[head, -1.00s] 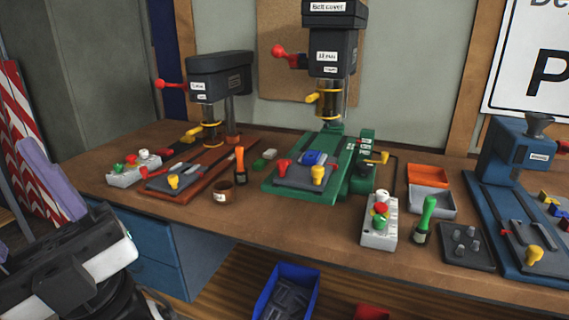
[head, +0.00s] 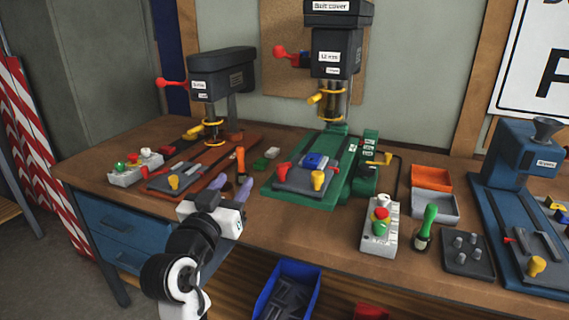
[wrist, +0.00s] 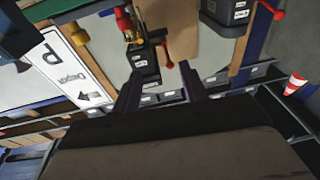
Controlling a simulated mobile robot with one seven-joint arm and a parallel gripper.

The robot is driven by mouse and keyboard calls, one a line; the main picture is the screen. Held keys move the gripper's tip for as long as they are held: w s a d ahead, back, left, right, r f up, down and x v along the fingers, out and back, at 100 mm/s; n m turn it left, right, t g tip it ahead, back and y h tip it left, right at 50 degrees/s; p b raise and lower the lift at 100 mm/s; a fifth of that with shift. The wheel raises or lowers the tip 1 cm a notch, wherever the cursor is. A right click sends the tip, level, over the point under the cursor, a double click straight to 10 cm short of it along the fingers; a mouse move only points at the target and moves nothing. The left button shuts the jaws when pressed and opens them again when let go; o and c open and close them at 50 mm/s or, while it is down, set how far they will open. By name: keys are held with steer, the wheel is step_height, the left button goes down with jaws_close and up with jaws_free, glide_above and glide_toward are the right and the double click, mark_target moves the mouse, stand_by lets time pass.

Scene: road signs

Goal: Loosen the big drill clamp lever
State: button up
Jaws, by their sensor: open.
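The big drill is the taller one, with a dark head (head: 334,62) and a green base (head: 345,172). No label marks which is the clamp lever. My gripper (head: 231,187) is open and empty at the bench's front edge, left of the green base and apart from it. In the wrist view my gripper (wrist: 160,88) shows two dark, spread fingers. The big drill's head (wrist: 145,78) appears upside down beyond them.
A smaller drill (head: 222,75) stands left on a red-brown base. A blue bin (head: 287,290) is below. Bare bench lies before the green base.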

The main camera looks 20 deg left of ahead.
mark_target(279, 171)
steer(key=w+d+f+h+p, duration=0.1)
steer(key=w, duration=0.4)
steer(key=w+d+f+m+g+h+p, duration=0.1)
steer(key=w+d+p, duration=0.1)
steer(key=w, duration=0.3)
steer(key=w+d+f+m+h+p, duration=0.1)
steer(key=w+d, duration=0.1)
steer(key=w, duration=0.3)
steer(key=shift+g, duration=0.4)
jaws_close()
